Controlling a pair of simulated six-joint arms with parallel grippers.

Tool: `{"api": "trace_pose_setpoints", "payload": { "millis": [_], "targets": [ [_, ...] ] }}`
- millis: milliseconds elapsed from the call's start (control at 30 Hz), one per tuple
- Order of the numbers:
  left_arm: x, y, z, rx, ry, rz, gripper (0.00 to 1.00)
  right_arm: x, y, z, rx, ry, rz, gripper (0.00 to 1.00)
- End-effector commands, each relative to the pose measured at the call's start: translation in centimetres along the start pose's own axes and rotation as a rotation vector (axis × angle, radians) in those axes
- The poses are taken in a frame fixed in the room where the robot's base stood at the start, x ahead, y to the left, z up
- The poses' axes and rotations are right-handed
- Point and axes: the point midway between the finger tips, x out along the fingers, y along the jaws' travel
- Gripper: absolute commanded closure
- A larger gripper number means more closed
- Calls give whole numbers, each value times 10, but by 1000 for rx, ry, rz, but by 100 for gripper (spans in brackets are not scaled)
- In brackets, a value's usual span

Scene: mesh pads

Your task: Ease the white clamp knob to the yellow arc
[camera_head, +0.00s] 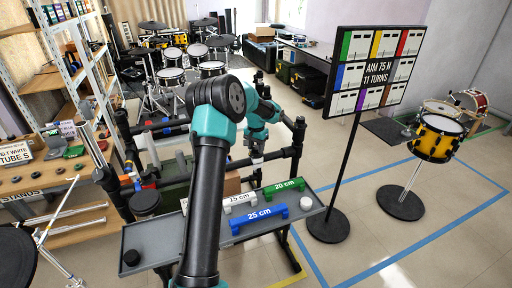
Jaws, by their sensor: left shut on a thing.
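My left arm rises from the bottom, bends over, and reaches down to the black tube rack (298,140). Its gripper (256,151) points down at the rack's near right part, shut on a small whitish piece (257,160) that looks like the white clamp knob. The fingers and arm hide most of it. I cannot make out the yellow arc. My right gripper is out of view.
A grey tray (158,250) in front of the rack holds a blue 25 cm bar (258,219), a green 20 cm bar (284,188), a white 15 cm bar (240,200), a white cylinder (306,203) and a black one (131,257). A sign (378,71) reads "AIM 75 N 11 TURNS".

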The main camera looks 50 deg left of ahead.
Motion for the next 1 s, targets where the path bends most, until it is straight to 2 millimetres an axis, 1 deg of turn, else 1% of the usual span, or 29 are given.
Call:
{"api": "trace_pose_setpoints", "payload": {
  "millis": [300, 500, 700, 1000],
  "targets": [
    [0, 0, 0, -275, 0, 0, 80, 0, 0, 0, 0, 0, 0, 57],
    [0, 0, 0, -395, 0, 0, 80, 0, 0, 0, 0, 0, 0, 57],
    [-1, 0, 0, -456, 0, 0, 80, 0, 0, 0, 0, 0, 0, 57],
    [-1, 0, 0, -471, 1, 0, 80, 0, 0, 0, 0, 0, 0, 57]
  ]
}}
